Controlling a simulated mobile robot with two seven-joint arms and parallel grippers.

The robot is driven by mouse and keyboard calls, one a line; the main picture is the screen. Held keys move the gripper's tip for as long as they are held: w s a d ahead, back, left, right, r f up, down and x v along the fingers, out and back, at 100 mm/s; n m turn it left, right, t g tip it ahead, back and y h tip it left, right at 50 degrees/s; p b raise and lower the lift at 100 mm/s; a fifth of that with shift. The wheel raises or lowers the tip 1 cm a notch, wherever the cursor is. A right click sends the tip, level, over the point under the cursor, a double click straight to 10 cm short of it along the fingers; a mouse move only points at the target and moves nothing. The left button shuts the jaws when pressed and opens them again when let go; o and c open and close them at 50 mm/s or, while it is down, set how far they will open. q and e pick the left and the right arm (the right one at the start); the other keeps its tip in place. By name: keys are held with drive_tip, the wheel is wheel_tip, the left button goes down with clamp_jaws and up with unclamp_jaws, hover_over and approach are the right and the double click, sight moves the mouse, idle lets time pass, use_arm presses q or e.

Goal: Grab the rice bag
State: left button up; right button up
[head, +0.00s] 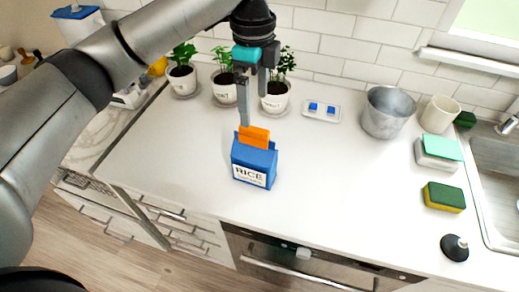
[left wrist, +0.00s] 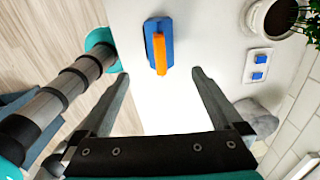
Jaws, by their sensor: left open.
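The rice bag (head: 254,168) is a blue bag with an orange top and a white "RICE" label. It stands upright on the white counter, left of the middle in the head view. My left gripper (head: 254,110) points down just above and behind the bag's top, with its fingers apart and nothing held. In the left wrist view the bag (left wrist: 152,30) shows from above, just beyond the open fingertips (left wrist: 160,73) and roughly centred between them. Contact between fingers and bag cannot be seen. My right gripper is not in view.
Potted plants (head: 223,87) line the wall behind the bag. A tray with blue pieces (head: 321,111), a metal bucket (head: 385,112), a cup (head: 439,114) and sponges (head: 444,197) stand to the right, near the sink (head: 490,170). The counter around the bag is clear.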

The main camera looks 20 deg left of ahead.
sight(254, 130)
use_arm(q)
wheel_tip(254, 130, down, 5)
drive_tip(key=shift+s+f, duration=0.1)
drive_tip(key=shift+s, duration=0.05)
wheel_tip(254, 130, down, 4)
drive_tip(key=shift+b, duration=0.3)
drive_tip(key=shift+f, duration=0.4)
drive_tip(key=f, duration=0.5)
drive_tip(key=shift+w+a, duration=0.15)
drive_tip(key=shift+w, duration=0.05)
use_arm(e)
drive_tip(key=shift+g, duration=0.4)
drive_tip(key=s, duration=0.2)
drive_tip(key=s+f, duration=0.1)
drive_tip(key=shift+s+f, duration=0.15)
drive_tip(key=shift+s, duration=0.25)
use_arm(q)
drive_tip(key=shift+c, duration=0.2)
drive_tip(key=shift+c, duration=0.7)
clamp_jaws()
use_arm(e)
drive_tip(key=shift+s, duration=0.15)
